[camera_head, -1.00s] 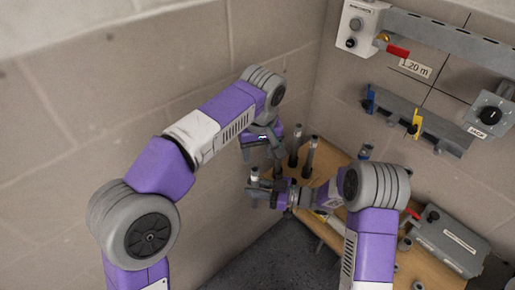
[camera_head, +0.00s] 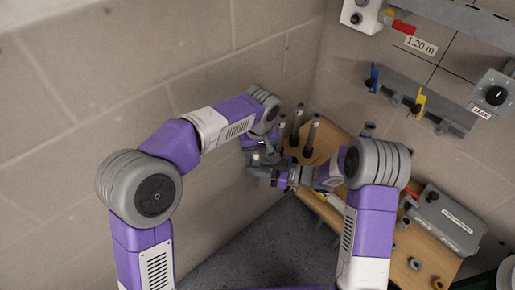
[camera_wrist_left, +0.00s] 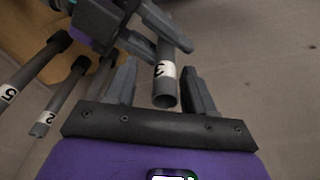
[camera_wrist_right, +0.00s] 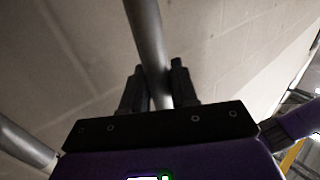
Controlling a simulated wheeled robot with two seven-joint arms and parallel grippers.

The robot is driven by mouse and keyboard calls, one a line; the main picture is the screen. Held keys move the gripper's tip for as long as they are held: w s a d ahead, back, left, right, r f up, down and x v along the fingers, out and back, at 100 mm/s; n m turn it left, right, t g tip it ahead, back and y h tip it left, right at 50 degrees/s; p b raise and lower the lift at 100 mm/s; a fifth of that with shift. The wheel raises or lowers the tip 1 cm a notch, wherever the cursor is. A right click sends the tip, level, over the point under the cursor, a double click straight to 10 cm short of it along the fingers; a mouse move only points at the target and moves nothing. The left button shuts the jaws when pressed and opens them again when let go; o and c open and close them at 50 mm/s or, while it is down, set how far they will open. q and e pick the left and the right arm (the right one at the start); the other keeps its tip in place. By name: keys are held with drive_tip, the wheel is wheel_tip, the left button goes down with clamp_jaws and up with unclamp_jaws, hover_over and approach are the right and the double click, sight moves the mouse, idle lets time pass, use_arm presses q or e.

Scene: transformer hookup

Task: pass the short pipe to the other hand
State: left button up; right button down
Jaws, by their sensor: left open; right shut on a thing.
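The short pipe (camera_wrist_left: 165,72) is a grey tube with a white label reading 3. My right gripper (camera_wrist_right: 158,88) is shut on it; the gripper also shows at the top of the left wrist view (camera_wrist_left: 150,32). My left gripper (camera_wrist_left: 160,92) is open, with its fingers on either side of the pipe's free end. I cannot tell whether either finger touches it. In the head view the two grippers meet near the left wall, and the arms largely hide the pipe.
Other pipes, labelled 5 (camera_wrist_left: 30,72) and 2 (camera_wrist_left: 62,100), stand beside the grippers at the wooden bench (camera_head: 428,262). A grey box (camera_head: 445,220) sits on the bench. A block wall (camera_head: 120,60) is close on the left. Wall rails (camera_head: 425,100) hang behind.

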use_arm(q)
drive_tip(key=shift+c, duration=0.2)
drive_tip(key=c, duration=0.9)
clamp_jaws()
use_arm(e)
drive_tip(key=c, duration=0.8)
unclamp_jaws()
drive_tip(key=shift+d, duration=0.1)
